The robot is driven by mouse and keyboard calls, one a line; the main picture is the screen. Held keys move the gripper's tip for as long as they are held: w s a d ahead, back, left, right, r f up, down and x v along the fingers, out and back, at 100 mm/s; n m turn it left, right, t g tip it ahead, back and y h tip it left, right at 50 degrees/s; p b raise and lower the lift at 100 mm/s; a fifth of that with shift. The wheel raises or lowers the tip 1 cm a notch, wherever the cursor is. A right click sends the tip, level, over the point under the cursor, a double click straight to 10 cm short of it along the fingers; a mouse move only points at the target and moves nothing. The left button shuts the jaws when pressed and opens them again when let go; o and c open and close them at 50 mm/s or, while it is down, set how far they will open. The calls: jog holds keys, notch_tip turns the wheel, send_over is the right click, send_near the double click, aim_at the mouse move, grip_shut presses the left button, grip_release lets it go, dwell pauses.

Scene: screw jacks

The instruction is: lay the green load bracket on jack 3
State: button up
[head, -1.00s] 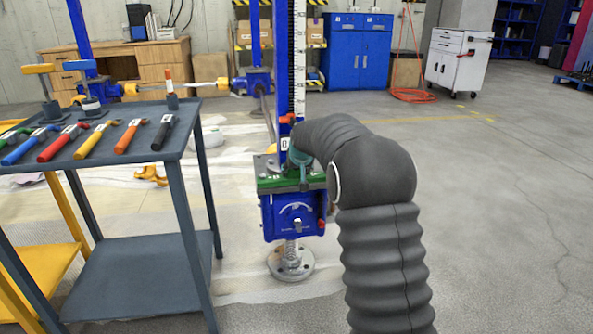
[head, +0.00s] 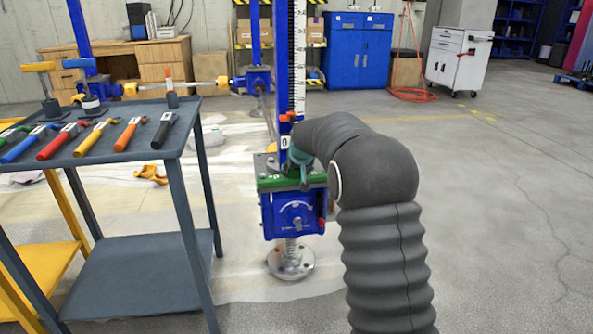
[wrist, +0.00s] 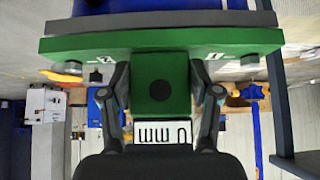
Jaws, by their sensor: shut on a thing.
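The green load bracket (wrist: 110,42) shows in the wrist view as a flat green plate with a green block at its middle. My gripper (wrist: 161,84) is shut on that block, one finger on each side. Just beyond the plate is a grey plate (wrist: 160,23) with blue parts behind it. In the head view the bracket (head: 283,183) is a green strip at the top of the blue jack (head: 291,213). It looks level and close against the jack's top; I cannot tell whether it bears on it. My arm hides most of the gripper there. No jack number is readable.
A dark table (head: 145,125) with several coloured-handled tools stands to the left. Behind the bracket rises a blue post with a white scale (head: 299,60). Another blue jack (head: 257,80) stands further back. The floor on the right is clear.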

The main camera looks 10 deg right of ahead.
jog(key=shift+f+b, duration=0.55)
jog(key=shift+f, duration=0.25)
dwell(0.5)
jog(key=o, duration=1.3)
jog(key=shift+o, duration=0.9)
jog(key=shift+f, duration=0.25)
jog(key=v, duration=1.2)
jog(key=s+f+g, duration=0.3)
jog(key=s+f, duration=0.3)
jog(key=s, duration=0.6)
jog(key=s+r+p, duration=0.3)
jog(key=s, duration=0.8)
jog(key=s+r+p, duration=0.3)
jog(key=s+r, duration=0.1)
jog(key=s, duration=0.7)
jog(key=s+r+p, duration=0.3)
jog(key=s+r, duration=0.1)
jog(key=s, duration=0.7)
jog(key=shift+r+t+p, duration=0.25)
jog(key=shift+t+p, duration=0.05)
jog(key=shift+p, duration=0.1)
